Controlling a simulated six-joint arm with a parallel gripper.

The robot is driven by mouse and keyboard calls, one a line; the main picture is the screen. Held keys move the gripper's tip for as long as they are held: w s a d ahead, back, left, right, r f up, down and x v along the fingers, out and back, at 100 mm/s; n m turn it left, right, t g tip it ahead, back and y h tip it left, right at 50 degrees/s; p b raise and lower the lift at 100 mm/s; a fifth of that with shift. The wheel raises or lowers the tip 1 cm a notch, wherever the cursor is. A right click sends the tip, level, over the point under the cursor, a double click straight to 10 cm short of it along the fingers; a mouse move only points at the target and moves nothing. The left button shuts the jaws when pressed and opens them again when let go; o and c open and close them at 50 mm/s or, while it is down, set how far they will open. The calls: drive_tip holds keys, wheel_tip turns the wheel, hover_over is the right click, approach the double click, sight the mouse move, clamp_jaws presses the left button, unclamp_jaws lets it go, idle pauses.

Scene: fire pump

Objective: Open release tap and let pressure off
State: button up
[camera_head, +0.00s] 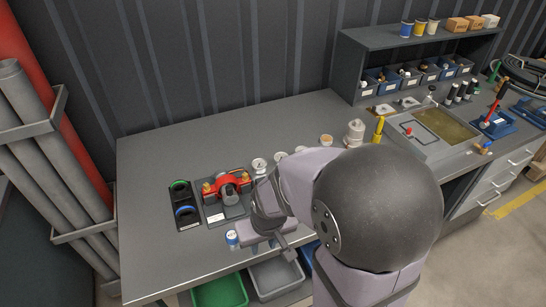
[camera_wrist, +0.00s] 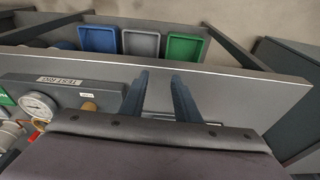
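In the wrist view, a dark panel labelled TEST RIG (camera_wrist: 60,79) lies at the left. It carries a round white-faced pressure gauge (camera_wrist: 38,106) and a small brass-coloured knob (camera_wrist: 88,106) beside a white label. I cannot tell whether this knob is the release tap. My gripper (camera_wrist: 160,76) is open and empty, its two dark blue fingers apart over the bench near its front edge, to the right of the panel. In the head view, my arm hides much of the bench. A red and grey pump part (camera_head: 228,187) sits left of my wrist.
Green (camera_head: 220,292), grey (camera_head: 276,277) and blue bins sit below the bench's front edge. A black holder with coloured rings (camera_head: 184,205) and a small blue-and-white container (camera_head: 232,238) are near the pump part. The bench's left end is clear.

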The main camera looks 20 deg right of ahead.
drive_tip(key=w+d+r+m, duration=0.2)
drive_tip(key=w+d+m, duration=0.1)
drive_tip(key=w+m, duration=0.2)
drive_tip(key=w+d+r+m+g, duration=0.1)
drive_tip(key=w+d+r+m, duration=0.2)
drive_tip(key=w+m, duration=0.3)
drive_tip(key=w+d+r+m+g+p, duration=0.1)
drive_tip(key=w+d+m, duration=0.4)
drive_tip(key=w, duration=0.5)
drive_tip(key=shift+d+r+m, duration=0.1)
drive_tip(key=shift+r+m, duration=0.3)
drive_tip(key=shift+r, duration=0.3)
drive_tip(key=shift+w+d+r+m, duration=0.1)
drive_tip(key=shift+w+d+m, duration=0.1)
drive_tip(key=shift+d+m, duration=0.15)
drive_tip(key=shift+f+p, duration=1.4)
drive_tip(key=shift+f, duration=2.25)
drive_tip(key=shift+c, duration=0.6)
clamp_jaws()
